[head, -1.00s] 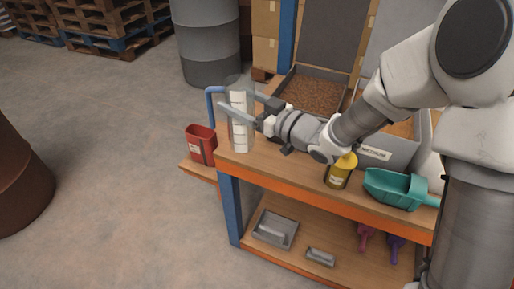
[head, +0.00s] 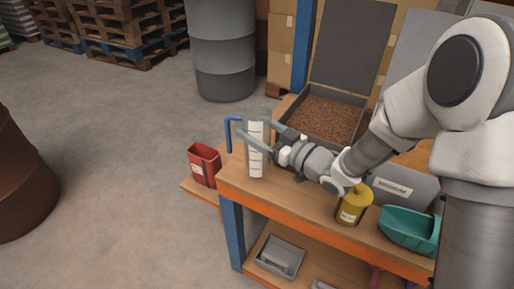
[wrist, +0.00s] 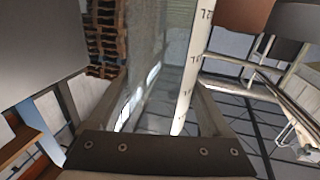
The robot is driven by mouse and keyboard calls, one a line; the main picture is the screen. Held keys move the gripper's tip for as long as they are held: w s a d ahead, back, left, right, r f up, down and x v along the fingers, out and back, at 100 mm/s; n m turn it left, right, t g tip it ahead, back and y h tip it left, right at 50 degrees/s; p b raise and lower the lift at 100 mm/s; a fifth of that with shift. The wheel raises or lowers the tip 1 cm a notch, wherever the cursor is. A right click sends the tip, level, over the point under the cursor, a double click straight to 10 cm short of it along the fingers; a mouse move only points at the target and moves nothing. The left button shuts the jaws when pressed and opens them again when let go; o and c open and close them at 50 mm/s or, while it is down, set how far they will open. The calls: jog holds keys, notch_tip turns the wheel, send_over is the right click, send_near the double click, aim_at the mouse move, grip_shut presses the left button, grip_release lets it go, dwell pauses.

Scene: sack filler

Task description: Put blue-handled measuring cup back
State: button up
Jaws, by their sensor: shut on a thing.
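My gripper (head: 252,124) is shut on the cup's upper part, with a finger on either side. The cup is upright at the left end of the wooden bench (head: 295,200). I cannot tell whether its base touches the top. In the wrist view the clear wall with its scale strip (wrist: 188,85) shows between the fingers.
A red bin (head: 204,165) sits on a side ledge left of the bench. A yellow container (head: 352,207) and a teal scoop (head: 408,230) stand at the right front. A tray of brown grain (head: 325,118) lies behind my gripper. A grey pan (head: 281,257) is on the lower shelf.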

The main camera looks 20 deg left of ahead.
jog(key=shift+f+b, duration=0.6)
jog(key=shift+f, duration=1.3)
jog(key=shift+f, duration=0.15)
jog(key=o, duration=1.2)
jog(key=shift+o, duration=0.2)
jog(key=shift+r, duration=0.2)
jog(key=p+v, duration=0.1)
jog(key=v, duration=1.1)
jog(key=shift+p, duration=0.4)
